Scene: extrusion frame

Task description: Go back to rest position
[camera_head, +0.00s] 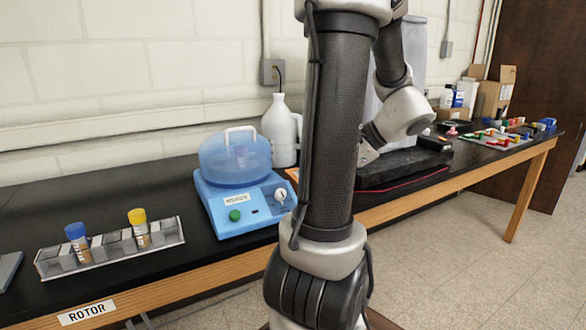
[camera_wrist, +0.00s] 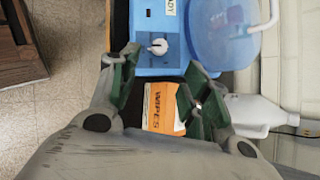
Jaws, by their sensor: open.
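My gripper (camera_wrist: 163,70) is open and empty in the wrist view, its green-padded fingers apart. It points down over an orange and white box marked WIPES (camera_wrist: 160,108), which shows between the fingers; I cannot tell the height of the gap. The blue device (camera_wrist: 155,40) with a white knob lies just past the fingertips. In the head view my arm stands in front of the bench, its wrist bent down to the right of the device (camera_head: 233,206). The gripper's fingers are mostly hidden behind my arm there.
A white jug (camera_head: 281,132) stands behind the device. A rack (camera_head: 112,247) holding a blue-capped and a yellow-capped tube sits at left. A black tray (camera_head: 400,169), boxes (camera_head: 492,98) and small coloured parts (camera_head: 500,138) stand at right. The floor (camera_head: 470,270) in front is clear.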

